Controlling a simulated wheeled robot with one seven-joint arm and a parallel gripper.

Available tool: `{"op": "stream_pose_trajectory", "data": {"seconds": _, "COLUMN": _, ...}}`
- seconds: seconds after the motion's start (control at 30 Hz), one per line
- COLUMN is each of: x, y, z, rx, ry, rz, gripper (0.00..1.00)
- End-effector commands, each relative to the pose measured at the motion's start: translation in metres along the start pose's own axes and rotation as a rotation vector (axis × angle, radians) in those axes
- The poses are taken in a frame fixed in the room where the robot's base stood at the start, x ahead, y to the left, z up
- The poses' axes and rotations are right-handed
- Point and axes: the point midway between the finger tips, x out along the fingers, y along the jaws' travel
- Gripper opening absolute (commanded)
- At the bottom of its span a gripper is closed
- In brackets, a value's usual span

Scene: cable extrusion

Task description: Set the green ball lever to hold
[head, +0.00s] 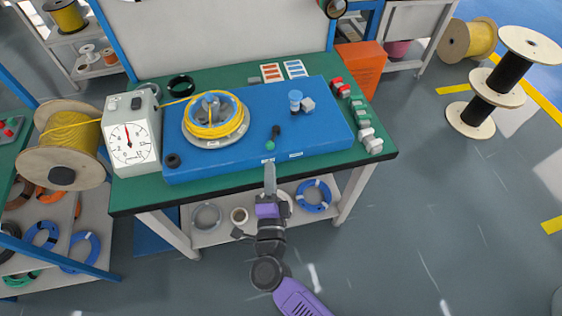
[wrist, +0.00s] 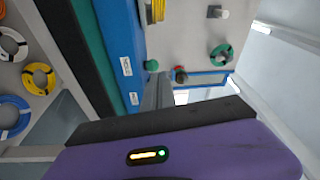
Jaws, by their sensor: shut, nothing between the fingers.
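The green ball lever (head: 270,146) stands at the front of the blue machine (head: 225,160), with its green ball toward the front edge and its dark pivot behind. In the wrist view the green ball (wrist: 152,65) shows just beyond my fingertips. Two small white labels, one on the left (head: 268,160) and one on the right (head: 296,154), sit on the machine's front edge; their words are too small to read. My gripper (head: 269,167) is shut and empty, in front of the machine's front edge, close to the ball. I cannot tell whether it touches the ball.
A white dial gauge (head: 130,143) and a spool of yellow cable (head: 213,118) are on the left. A blue-grey knob (head: 296,100) stands behind the lever. Small grey and red parts (head: 365,130) line the right side of the green bench (head: 385,154).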

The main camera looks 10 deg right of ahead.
Motion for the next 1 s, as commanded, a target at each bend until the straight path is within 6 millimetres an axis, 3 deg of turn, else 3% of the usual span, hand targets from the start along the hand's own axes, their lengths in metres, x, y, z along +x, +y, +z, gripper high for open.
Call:
{"op": "stream_pose_trajectory", "data": {"seconds": 0.27, "x": -0.016, "y": -0.002, "z": 0.016, "rx": 0.0, "ry": 0.002, "rz": 0.001, "gripper": 0.0}}
{"op": "stream_pose_trajectory", "data": {"seconds": 0.9, "x": -0.016, "y": -0.002, "z": 0.018, "rx": -0.005, "ry": -0.005, "rz": 0.001, "gripper": 0.0}}
{"op": "stream_pose_trajectory", "data": {"seconds": 1.0, "x": -0.015, "y": -0.014, "z": 0.028, "rx": -0.033, "ry": -0.043, "rz": -0.033, "gripper": 0.0}}
